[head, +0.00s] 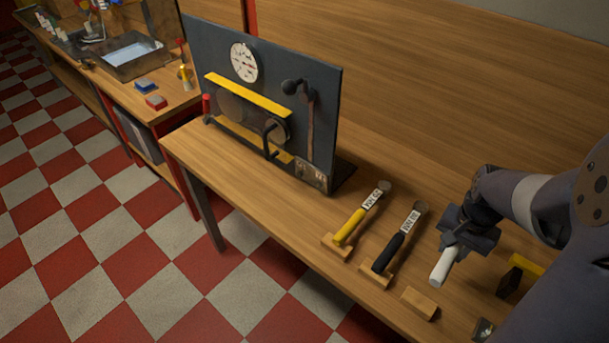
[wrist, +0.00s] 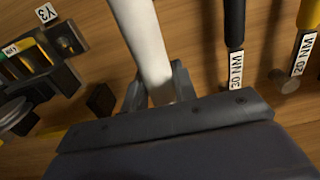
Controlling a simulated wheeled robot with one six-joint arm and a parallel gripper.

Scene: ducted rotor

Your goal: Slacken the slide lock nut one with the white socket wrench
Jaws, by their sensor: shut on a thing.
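The white socket wrench (head: 443,268) is in my gripper (head: 458,238), at the right of the head view above the bench. Its white handle points down toward the front edge. In the wrist view the white handle (wrist: 143,40) runs between the two jaws of my gripper (wrist: 152,88), which are shut on it. The wrench's socket end is hidden by my gripper. The dark upright panel (head: 325,90) stands on the bench to the left, well apart from my gripper. It carries a dial, yellow rails and a crank. I cannot make out slide lock nut one.
A yellow-handled wrench (head: 349,225) and a black-handled wrench (head: 388,252) lie on wooden rests left of my gripper. A bare wooden block (head: 419,303) sits near the front edge. A black-and-yellow fixture (head: 515,276) is at right. Bench between panel and wrenches is mostly clear.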

